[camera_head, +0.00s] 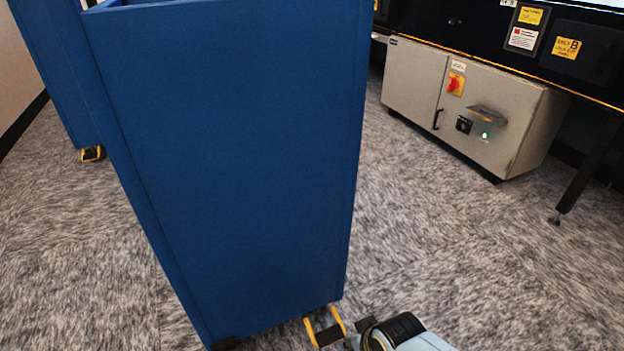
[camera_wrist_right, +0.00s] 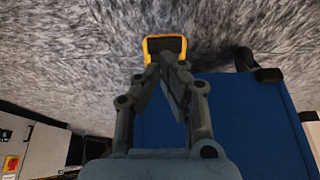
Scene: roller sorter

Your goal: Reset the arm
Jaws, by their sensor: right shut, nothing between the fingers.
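My right arm comes in at the bottom right of the head view, and its gripper (camera_head: 364,326) is low by the floor, next to the bottom right corner of a tall blue bin (camera_head: 230,150). In the right wrist view the two dark fingers (camera_wrist_right: 168,60) are closed together with nothing between them. A yellow caster (camera_head: 325,328) under the bin shows just beyond the fingertips, and also in the wrist view (camera_wrist_right: 165,40). I cannot tell whether the fingertips touch it. My left gripper is not in view.
A second blue bin (camera_head: 58,70) on casters stands at the back left. A grey control cabinet (camera_head: 465,105) with a red switch stands at the right under a black machine (camera_head: 560,45). A black leg (camera_head: 585,170) stands at the far right. Carpet (camera_head: 480,250) right of the bin is clear.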

